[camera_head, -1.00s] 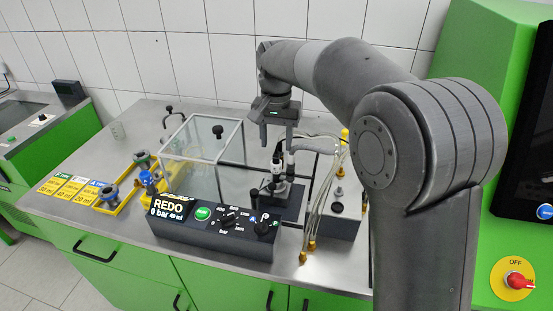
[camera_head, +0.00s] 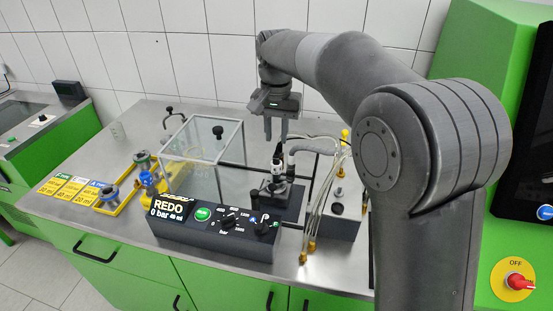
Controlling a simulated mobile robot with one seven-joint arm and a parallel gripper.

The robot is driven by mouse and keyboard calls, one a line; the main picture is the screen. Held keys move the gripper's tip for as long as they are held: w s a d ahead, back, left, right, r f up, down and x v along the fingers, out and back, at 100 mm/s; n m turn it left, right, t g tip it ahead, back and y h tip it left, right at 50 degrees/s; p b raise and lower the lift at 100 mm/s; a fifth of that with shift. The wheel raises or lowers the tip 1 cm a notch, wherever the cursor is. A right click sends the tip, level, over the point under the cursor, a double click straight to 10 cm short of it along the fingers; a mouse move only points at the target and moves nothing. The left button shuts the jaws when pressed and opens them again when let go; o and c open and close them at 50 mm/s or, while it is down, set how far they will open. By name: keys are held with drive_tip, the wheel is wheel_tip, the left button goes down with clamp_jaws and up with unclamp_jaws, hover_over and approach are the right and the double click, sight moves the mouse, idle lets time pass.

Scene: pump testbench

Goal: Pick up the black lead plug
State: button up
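My gripper (camera_head: 276,138) hangs point-down above the testbench, behind the control box. Its two fingers stand apart with a narrow gap between them, and I see nothing clearly held there. Just below the fingertips is a dark upright part on the pump fixture (camera_head: 278,184), with black and silver fittings. I cannot tell for sure which small black part is the black lead plug. The fixture and hoses crowd this spot, and the parts are too small to make out.
The control box (camera_head: 215,241) reading REDO and 0 bar stands in front. A clear guard box (camera_head: 195,165) is left of the fixture. Hoses with brass ends (camera_head: 310,246) hang to the right. Yellow trays (camera_head: 115,208) lie left.

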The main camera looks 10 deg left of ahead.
sight(276, 154)
wheel_tip(276, 154, down, 6)
drive_tip(key=shift+f, duration=0.25)
idle(0.8)
clamp_jaws()
